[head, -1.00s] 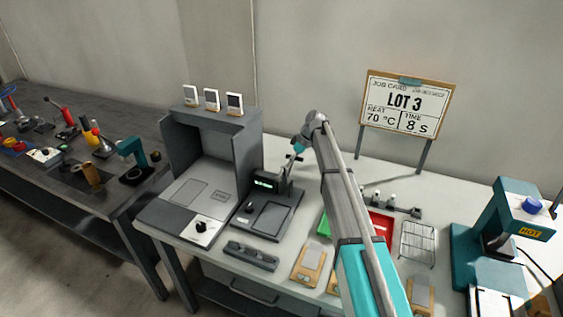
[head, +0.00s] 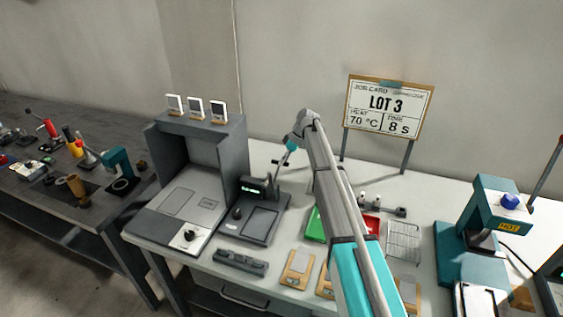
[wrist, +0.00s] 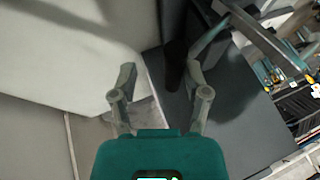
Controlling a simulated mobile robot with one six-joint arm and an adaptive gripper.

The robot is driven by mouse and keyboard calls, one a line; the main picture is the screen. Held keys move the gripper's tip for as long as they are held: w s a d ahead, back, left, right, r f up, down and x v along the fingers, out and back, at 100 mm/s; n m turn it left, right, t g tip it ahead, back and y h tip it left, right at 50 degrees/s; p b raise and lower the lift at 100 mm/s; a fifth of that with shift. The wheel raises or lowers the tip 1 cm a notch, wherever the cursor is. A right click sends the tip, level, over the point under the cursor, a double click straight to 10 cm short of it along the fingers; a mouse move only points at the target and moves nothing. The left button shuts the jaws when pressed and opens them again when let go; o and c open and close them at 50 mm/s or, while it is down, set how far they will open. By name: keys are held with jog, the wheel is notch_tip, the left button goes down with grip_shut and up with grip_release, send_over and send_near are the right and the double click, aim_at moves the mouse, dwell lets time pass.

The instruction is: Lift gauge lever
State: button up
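The thickness gauge (head: 262,220) is a dark grey unit with a lit green display, on the pale bench right of the grey hood. Its lever (head: 277,162) shows as a thin dark bar at the upper back of the gauge. My gripper (head: 284,161) is beside the lever, above the back of the gauge. In the wrist view my gripper (wrist: 161,95) is open, with its two fingers apart and nothing held between them. A dark post (wrist: 175,65) and a grey bar (wrist: 262,38) stand just beyond and right of the fingers. Contact cannot be told.
The grey hood (head: 212,150) with several small white cards on top stands close left. The job card board (head: 388,107) is behind to the right. A green tray (head: 315,224), a wire rack (head: 403,243) and a teal press (head: 468,250) stand right of the gauge.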

jog(key=w+d+r+p, duration=0.4)
jog(key=w+d+r, duration=0.1)
jog(key=w+d, duration=0.2)
jog(key=shift+w+d+p, duration=0.3)
jog(key=shift+w+p, duration=0.1)
jog(key=shift+w, duration=0.35)
dwell(1.1)
jog(key=shift+s, duration=0.1)
dwell(0.4)
jog(key=s+d+m+h, duration=0.2)
jog(key=s+d+m, duration=0.1)
jog(key=s, duration=1.2)
jog(key=s+d+f+m+t+h, duration=0.1)
jog(key=s+d+m, duration=0.2)
jog(key=s, duration=1.2)
jog(key=s+d+f+m+t+h, duration=0.1)
jog(key=s+d+m, duration=0.3)
jog(key=s, duration=1.1)
jog(key=m+h, duration=0.1)
jog(key=m, duration=0.2)
jog(key=shift+s+f+m+h, duration=0.25)
jog(key=shift+s+m+h, duration=0.05)
jog(key=shift+s, duration=0.1)
